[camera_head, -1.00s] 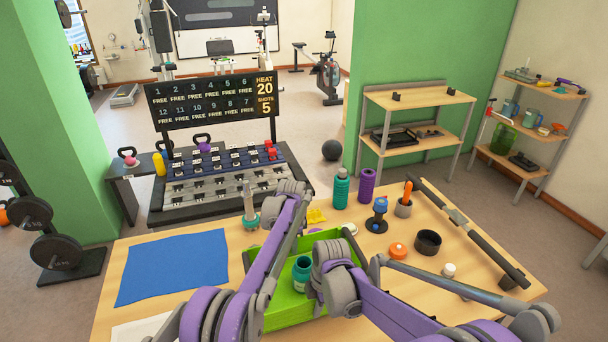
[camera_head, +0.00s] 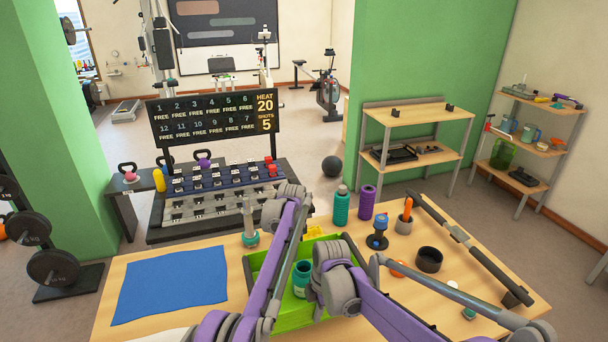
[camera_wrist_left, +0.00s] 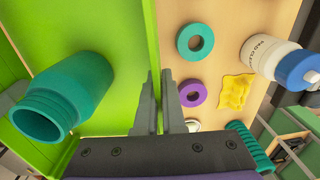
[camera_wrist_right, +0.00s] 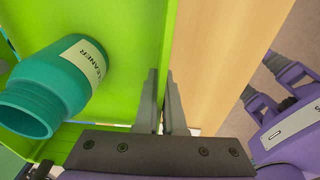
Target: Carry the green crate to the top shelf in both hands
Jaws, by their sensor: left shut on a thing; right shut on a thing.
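The green crate (camera_head: 290,321) is at the table's middle, partly hidden by my arms. A teal bottle (camera_head: 301,270) labelled CLEANER is inside it. In the left wrist view, my left gripper (camera_wrist_left: 159,100) is shut on the crate's wall, one finger on each side. In the right wrist view, my right gripper (camera_wrist_right: 162,100) is shut on another part of the wall, bare table beyond. I cannot tell how far the crate is above the table. A rack's top shelf (camera_head: 418,113) stands against the green wall; a three-tier unit's top shelf (camera_head: 542,103) is further right.
A blue cloth (camera_head: 172,284) lies left of the crate. A teal flask (camera_head: 341,205), purple cylinder (camera_head: 367,202), black bowl (camera_head: 429,260) and long dark bar (camera_head: 470,248) are right of it. The rack's top is mostly clear, with two small black pieces.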

